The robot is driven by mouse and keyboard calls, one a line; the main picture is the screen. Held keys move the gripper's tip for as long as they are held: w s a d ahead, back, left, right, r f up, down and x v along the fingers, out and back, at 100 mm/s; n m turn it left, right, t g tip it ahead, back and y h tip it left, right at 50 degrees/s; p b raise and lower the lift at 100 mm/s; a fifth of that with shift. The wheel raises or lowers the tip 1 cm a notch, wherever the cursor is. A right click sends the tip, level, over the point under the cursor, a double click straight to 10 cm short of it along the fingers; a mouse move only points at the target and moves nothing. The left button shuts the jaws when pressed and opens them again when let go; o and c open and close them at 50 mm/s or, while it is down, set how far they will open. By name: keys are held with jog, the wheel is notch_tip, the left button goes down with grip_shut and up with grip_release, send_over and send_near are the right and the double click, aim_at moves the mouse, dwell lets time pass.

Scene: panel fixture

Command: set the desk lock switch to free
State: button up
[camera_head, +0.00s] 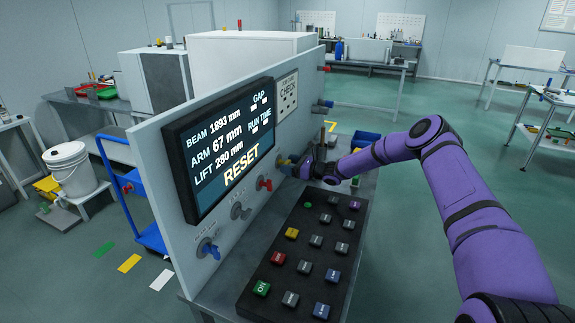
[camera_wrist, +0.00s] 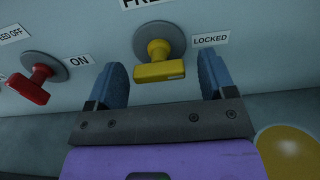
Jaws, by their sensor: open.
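The yellow switch (camera_wrist: 160,68) sits on a round grey plate on the panel in the wrist view. Its bar lies roughly level, in line with the LOCKED label (camera_wrist: 211,40) on its right. A label above it, cut off by the frame edge, begins with "FR". My gripper (camera_wrist: 163,82) is open, with one blue finger on each side of the yellow bar and a visible gap to both. In the head view my gripper (camera_head: 297,166) is at the panel face, and the yellow switch (camera_head: 283,162) is partly hidden by it.
A red switch (camera_wrist: 34,86) with an ON label is left of the yellow one. In the head view a black keypad (camera_head: 312,238) with several buttons lies below, and a display (camera_head: 222,148) is on the panel. Part of a yellow round thing (camera_wrist: 288,152) shows at lower right.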

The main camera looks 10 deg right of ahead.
jog(key=shift+w+a, duration=0.25)
jog(key=shift+a, duration=0.1)
jog(key=c, duration=0.9)
jog(key=shift+c, duration=0.2)
